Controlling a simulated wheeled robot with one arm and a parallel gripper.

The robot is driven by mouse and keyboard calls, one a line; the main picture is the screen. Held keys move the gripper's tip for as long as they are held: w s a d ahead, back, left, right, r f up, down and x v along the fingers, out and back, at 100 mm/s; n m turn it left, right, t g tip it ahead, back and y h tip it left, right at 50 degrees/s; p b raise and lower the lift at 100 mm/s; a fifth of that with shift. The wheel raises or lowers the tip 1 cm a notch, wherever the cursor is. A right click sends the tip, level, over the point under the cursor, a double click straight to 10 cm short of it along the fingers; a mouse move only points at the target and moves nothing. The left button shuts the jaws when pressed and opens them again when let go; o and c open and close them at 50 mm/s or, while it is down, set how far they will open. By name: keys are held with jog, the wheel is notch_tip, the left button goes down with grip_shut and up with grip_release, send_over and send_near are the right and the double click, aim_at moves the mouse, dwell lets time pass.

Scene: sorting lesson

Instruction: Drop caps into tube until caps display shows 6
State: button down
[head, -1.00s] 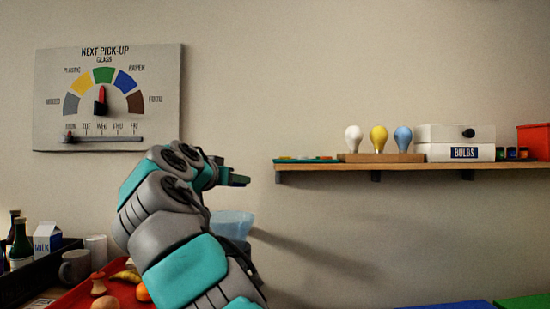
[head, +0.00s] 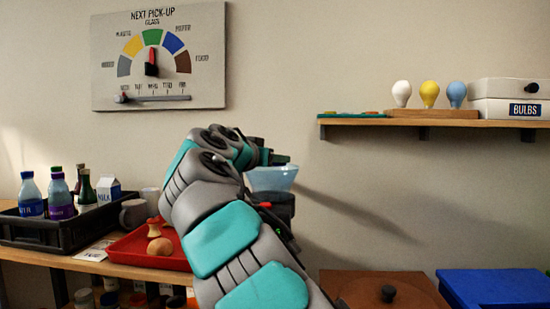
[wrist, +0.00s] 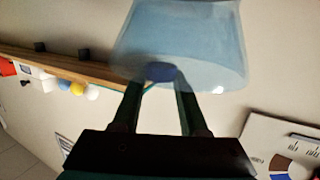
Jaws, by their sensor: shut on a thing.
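A light-blue translucent funnel-shaped vessel (head: 270,180) stands on a dark body behind my arm, and it fills the upper middle of the wrist view (wrist: 205,50). My gripper (head: 282,159) is just above the vessel's rim in the head view. In the wrist view my gripper (wrist: 159,84) is shut on a small dark-blue cap (wrist: 161,72) between its fingertips. The cap shows against the vessel; I cannot tell whether it is inside the rim. No caps display is readable, and most of the vessel's stand is hidden by my arm.
A black crate of bottles (head: 38,232) and a red tray (head: 125,252) with food stand at left. A wooden shelf (head: 350,121) holds bulbs and a white BULBS box (head: 510,109). A "NEXT PICK-UP" dial board (head: 110,85) hangs on the wall. A blue bin (head: 490,287) is lower right.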

jog(key=shift+c, duration=1.8)
grip_release()
